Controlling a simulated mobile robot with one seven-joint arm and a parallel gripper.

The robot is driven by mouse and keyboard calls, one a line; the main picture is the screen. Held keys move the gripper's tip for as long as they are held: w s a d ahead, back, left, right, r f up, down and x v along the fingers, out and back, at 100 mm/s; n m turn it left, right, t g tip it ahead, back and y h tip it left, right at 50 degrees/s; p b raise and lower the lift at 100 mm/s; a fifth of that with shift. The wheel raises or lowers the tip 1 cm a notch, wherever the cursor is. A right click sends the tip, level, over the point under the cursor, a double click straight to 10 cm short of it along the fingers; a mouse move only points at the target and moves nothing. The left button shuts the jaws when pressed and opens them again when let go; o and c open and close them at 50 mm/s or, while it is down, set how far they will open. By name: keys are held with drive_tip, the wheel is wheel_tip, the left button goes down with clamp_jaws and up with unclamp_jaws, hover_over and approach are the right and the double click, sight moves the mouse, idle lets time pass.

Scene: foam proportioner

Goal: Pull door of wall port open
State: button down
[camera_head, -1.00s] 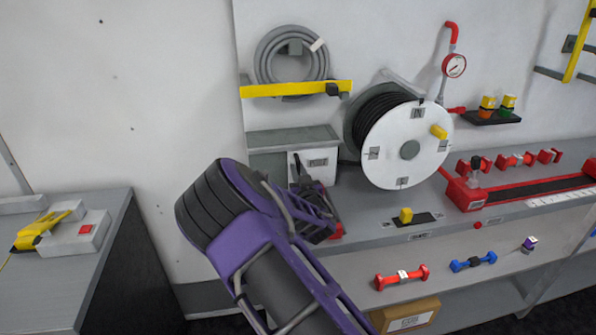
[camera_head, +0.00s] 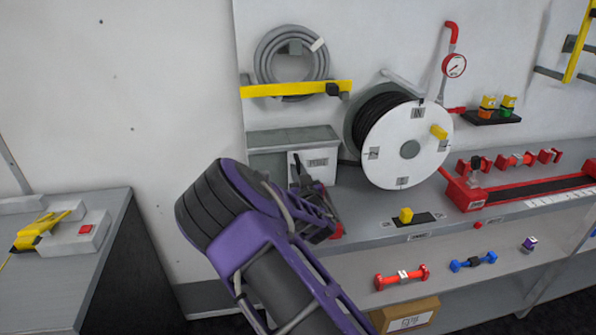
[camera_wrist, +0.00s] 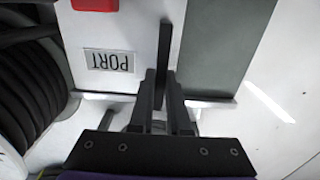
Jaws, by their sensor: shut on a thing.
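The wall port (camera_head: 290,137) is a grey box against the wall at the back of the bench. Its white door (camera_head: 320,163) carries a PORT label and faces forward. In the wrist view the door (camera_wrist: 115,30) appears upside down, with a dark bar handle (camera_wrist: 163,55) along its edge beside a grey-green panel (camera_wrist: 218,45). My gripper (camera_wrist: 162,98) is shut on that handle. In the head view my gripper (camera_head: 299,172) is at the door's left side, and my wrist hides the lower part of the box. I cannot tell whether the door stands slightly ajar.
A hose reel (camera_head: 409,148) stands close to the right of the port. A yellow bracket (camera_head: 290,89) with a coiled grey hose (camera_head: 262,55) hangs above. Bare wall lies to the left.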

idle(0.3)
drive_tip(key=s+a+b, duration=0.1)
drive_tip(key=a, duration=0.2)
drive_tip(key=a+b, duration=0.2)
drive_tip(key=a, duration=0.1)
drive_tip(key=s+a+b, duration=0.1)
drive_tip(key=a+b, duration=0.1)
drive_tip(key=a, duration=0.1)
drive_tip(key=shift+s+a+f, duration=0.1)
drive_tip(key=shift+s+a, duration=0.2)
drive_tip(key=shift+s, duration=0.05)
drive_tip(key=shift+s+a, duration=0.1)
drive_tip(key=shift+a, duration=0.3)
drive_tip(key=c, duration=0.9)
unclamp_jaws()
drive_tip(key=shift+s+d, duration=0.1)
drive_tip(key=shift+s, duration=0.05)
drive_tip(key=v, duration=1.7)
drive_tip(key=shift+s+r, duration=0.1)
drive_tip(key=shift+r, duration=0.15)
